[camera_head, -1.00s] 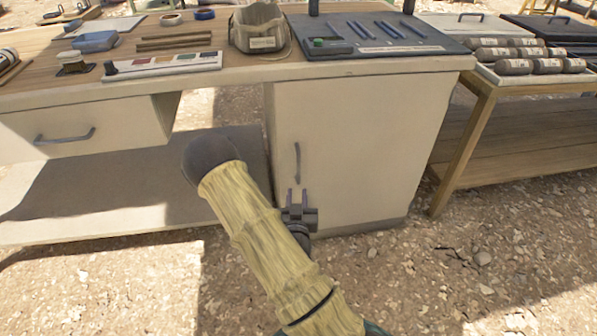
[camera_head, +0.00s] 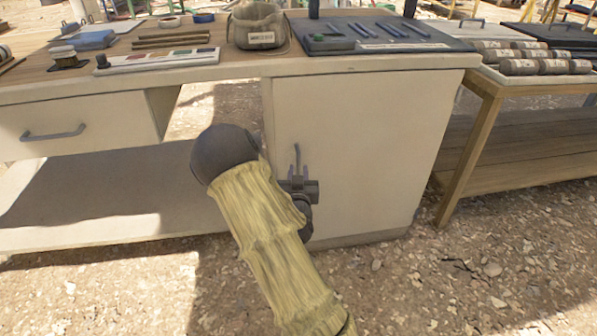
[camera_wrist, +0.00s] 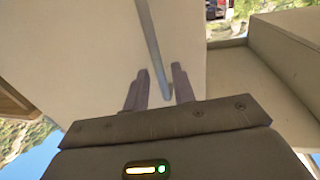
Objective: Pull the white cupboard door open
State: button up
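The white cupboard door (camera_head: 365,150) is shut, flush under the right part of the workbench. Its thin upright grey handle (camera_head: 297,158) is near the door's left edge. My gripper (camera_head: 298,173) is at the lower end of the handle, close to the door. In the wrist view, the two dark fingers of my gripper (camera_wrist: 161,80) stand apart with the handle (camera_wrist: 150,40) between them. A gap shows beside the bar, so the fingers are not clamped. The door face (camera_wrist: 85,50) fills much of the wrist view. My arm hides the ground below.
A drawer (camera_head: 75,125) with a grey handle is shut on the left, above a low shelf (camera_head: 120,205). Open gravel (camera_head: 420,280) lies before the door.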

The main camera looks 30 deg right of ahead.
jog(key=shift+b+x, duration=0.3)
jog(key=shift+x, duration=1.1)
grip_shut()
jog(key=shift+s, duration=0.1)
